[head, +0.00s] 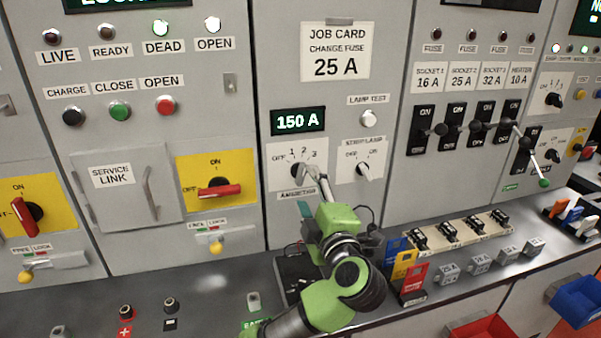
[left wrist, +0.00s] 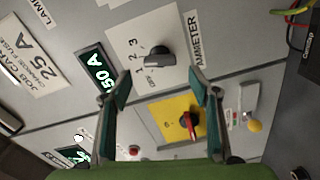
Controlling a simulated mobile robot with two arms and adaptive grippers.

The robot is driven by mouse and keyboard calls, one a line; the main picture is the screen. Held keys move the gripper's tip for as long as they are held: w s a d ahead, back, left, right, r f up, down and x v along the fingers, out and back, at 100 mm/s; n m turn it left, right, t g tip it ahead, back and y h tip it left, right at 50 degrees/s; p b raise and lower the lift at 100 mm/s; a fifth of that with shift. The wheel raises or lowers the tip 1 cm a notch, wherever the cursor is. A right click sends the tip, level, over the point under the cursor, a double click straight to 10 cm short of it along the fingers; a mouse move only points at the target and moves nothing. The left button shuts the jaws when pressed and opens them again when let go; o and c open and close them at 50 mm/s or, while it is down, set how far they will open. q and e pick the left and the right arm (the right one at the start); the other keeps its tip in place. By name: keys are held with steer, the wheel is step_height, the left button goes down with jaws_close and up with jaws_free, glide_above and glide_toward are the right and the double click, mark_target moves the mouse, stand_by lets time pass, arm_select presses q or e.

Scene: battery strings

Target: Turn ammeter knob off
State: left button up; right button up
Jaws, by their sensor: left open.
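The ammeter knob (head: 297,170) is a dark rotary knob on a white plate marked OFF, 1, 2, 3, below a display (head: 298,121) reading 150 A. In the left wrist view the knob (left wrist: 160,56) stands out from its plate with its grip toward the numbers; I cannot tell which one exactly. My left gripper (head: 317,180) is at the plate, close in front of the knob and partly over it. In the left wrist view its two fingers (left wrist: 160,86) are spread apart with nothing between them, the knob just beyond the tips. My right gripper is not in view.
A yellow plate with a red-handled switch (head: 219,190) is to the left. Below, the bench holds coloured blocks (head: 405,265) and several grey fuses (head: 480,263).

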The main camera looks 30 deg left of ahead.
mark_target(301, 177)
arm_select(q)
steer(key=x, duration=0.6)
steer(key=shift+w+a+p, duration=0.15)
steer(key=shift+a+p, duration=0.1)
steer(key=shift+p, duration=0.15)
steer(key=shift+w+a, duration=0.2)
steer(key=c, duration=1.1)
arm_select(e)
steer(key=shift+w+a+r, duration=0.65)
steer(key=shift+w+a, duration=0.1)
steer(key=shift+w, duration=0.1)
